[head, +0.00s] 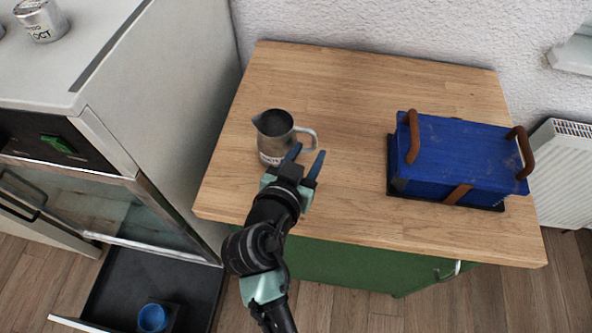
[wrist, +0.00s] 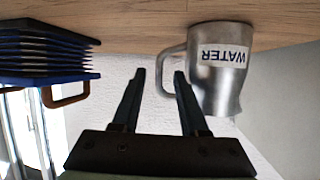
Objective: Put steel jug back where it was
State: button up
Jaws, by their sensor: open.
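The steel jug (head: 273,137) stands upright on the left part of the wooden countertop (head: 340,90), with its handle pointing right. In the wrist view the steel jug (wrist: 219,75) appears upside down and bears a label reading WATER. My gripper (head: 306,158) is open and empty, just in front of the jug on its handle side. In the wrist view the fingertips of my gripper (wrist: 160,75) are beside the handle. I cannot tell whether a finger touches the handle.
A blue box (head: 465,155) with brown handles stands on the right of the countertop. A white oven unit (head: 150,120) rises to the left, with a tin (head: 42,20) on top. An open drawer below it holds a blue cup (head: 152,318). The countertop's middle and back are clear.

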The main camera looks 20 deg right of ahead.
jog(key=v, duration=0.7)
jog(key=shift+s+r, duration=0.1)
jog(key=shift+s, duration=0.05)
jog(key=w+a+r+n+t+y, duration=0.1)
jog(key=w+a+r+t, duration=0.15)
jog(key=r, duration=0.65)
jog(key=w+a+r+n+t+y, duration=0.2)
jog(key=w+r+t, duration=0.2)
jog(key=r, duration=0.6)
jog(key=w+a+r+n+t+y, duration=0.1)
jog(key=w+a+r+t, duration=0.2)
jog(key=r, duration=0.6)
jog(key=s+a+r+n+t+y, duration=0.2)
jog(key=s+r+t, duration=0.2)
jog(key=r, duration=0.7)
jog(key=s+a+r+n+t+y, duration=0.2)
jog(key=s+r+n+t+y, duration=0.1)
jog(key=r, duration=0.7)
jog(key=s+t, duration=0.1)
jog(key=s, duration=0.1)
jog(key=shift+s+a+r+y, duration=0.2)
jog(key=shift+s+r+y, duration=0.1)
jog(key=shift+r, duration=0.1)
notch_tip(320, 180, up, 5)
jog(key=p, duration=0.5)
jog(key=shift+a+r, duration=0.1)
